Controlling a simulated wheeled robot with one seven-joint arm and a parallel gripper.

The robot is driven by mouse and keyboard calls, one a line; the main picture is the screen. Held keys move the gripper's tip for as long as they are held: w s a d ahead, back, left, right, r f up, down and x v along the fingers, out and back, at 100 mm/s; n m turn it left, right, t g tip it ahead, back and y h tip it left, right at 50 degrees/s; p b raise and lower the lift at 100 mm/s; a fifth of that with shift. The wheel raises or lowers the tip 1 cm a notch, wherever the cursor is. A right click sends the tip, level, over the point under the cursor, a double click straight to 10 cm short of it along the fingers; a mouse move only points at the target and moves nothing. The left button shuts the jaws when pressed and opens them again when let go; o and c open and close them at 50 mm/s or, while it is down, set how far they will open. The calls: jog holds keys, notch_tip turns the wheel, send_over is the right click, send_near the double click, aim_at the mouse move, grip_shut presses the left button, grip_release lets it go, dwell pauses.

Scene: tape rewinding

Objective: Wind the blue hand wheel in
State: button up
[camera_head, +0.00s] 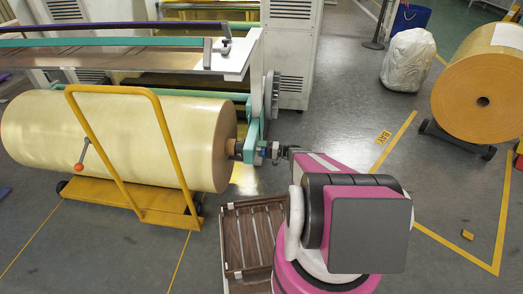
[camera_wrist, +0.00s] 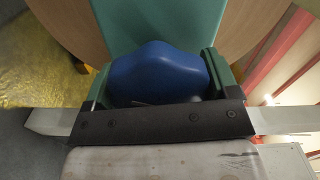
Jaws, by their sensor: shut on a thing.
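The blue hand wheel (camera_wrist: 158,72) fills the middle of the wrist view, between the two dark green fingers of my gripper (camera_wrist: 160,84). The fingers are shut on it from both sides. Its far side lies against a teal machine part (camera_wrist: 165,22). In the head view the blue hand wheel (camera_head: 262,152) is a small spot beside the teal frame, at the right end of the large tan roll (camera_head: 120,135). My gripper (camera_head: 277,153) reaches it from the right. The fingertips are too small to make out there.
A yellow trolley (camera_head: 130,200) with a tall handle stands under the roll. A brown slatted pallet (camera_head: 232,235) lies close to my base. Another tan roll (camera_head: 480,95) and a white bag (camera_head: 408,60) stand at the right. The floor between is clear.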

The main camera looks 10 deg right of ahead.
jog(key=m, duration=0.4)
jog(key=shift+f+m, duration=0.15)
jog(key=shift+m, duration=0.15)
jog(key=m, duration=0.3)
jog(key=shift+m, duration=0.4)
jog(key=m, duration=0.7)
jog(key=shift+s+f, duration=0.1)
jog(key=shift+f, duration=0.1)
jog(key=m, duration=0.3)
jog(key=shift+s+m, duration=0.1)
jog(key=shift+m, duration=0.3)
jog(key=m, duration=0.3)
jog(key=shift+m, duration=0.3)
jog(key=m, duration=0.3)
jog(key=shift+s+a+m, duration=0.1)
jog(key=shift+s+m, duration=0.05)
jog(key=shift+m, duration=2.05)
jog(key=shift+s, duration=0.1)
